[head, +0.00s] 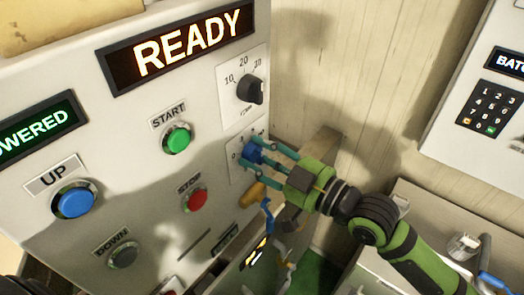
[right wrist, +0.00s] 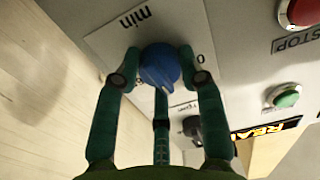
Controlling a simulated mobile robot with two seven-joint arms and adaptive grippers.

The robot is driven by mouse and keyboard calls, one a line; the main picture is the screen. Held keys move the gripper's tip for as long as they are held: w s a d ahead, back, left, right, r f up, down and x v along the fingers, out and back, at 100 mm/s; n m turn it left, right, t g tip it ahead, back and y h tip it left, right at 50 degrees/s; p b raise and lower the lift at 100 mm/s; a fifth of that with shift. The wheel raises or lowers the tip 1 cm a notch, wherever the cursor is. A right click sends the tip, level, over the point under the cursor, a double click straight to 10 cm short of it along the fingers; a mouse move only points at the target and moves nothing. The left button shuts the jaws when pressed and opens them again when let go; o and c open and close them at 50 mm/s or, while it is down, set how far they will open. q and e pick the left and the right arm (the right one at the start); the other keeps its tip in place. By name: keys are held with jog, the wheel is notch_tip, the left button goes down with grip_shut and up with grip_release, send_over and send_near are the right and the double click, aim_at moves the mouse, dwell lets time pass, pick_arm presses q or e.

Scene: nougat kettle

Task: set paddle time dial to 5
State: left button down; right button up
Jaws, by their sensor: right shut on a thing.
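The blue dial (head: 252,153) sits low on the right side of the grey control panel, on a white scale plate marked "min" that shows best in the right wrist view (right wrist: 125,34). My right gripper (head: 259,157) is shut on the blue dial, its teal fingers around it. In the right wrist view the dial (right wrist: 159,65) lies between the fingertips, with a pale pointer mark toward the bottom of the picture. A "0" shows by the right finger; most other scale numbers are hidden or too small to read. My left gripper is not in view.
A black dial (head: 250,90) marked 10, 20, 30 is just above. The green START button (head: 177,138) and red STOP button (head: 195,200) are to the left. The display (head: 185,45) reads READY. A wooden wall (head: 340,70) stands behind; a keypad (head: 490,107) is at right.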

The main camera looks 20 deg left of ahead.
jog(key=m+p, duration=0.1)
jog(key=m, duration=0.1)
jog(key=r+m, duration=0.1)
jog(key=m, duration=0.2)
jog(key=shift+w+r+m+p, duration=0.1)
jog(key=shift+m+p, duration=0.2)
jog(key=shift+p, duration=0.1)
dwell(0.3)
jog(key=o, duration=1.2)
jog(key=shift+c, duration=0.2)
jog(key=shift+f, duration=0.25)
jog(key=shift+d+f, duration=0.15)
jog(key=shift+d, duration=0.25)
jog(key=v, duration=1.1)
jog(key=shift+d, duration=0.1)
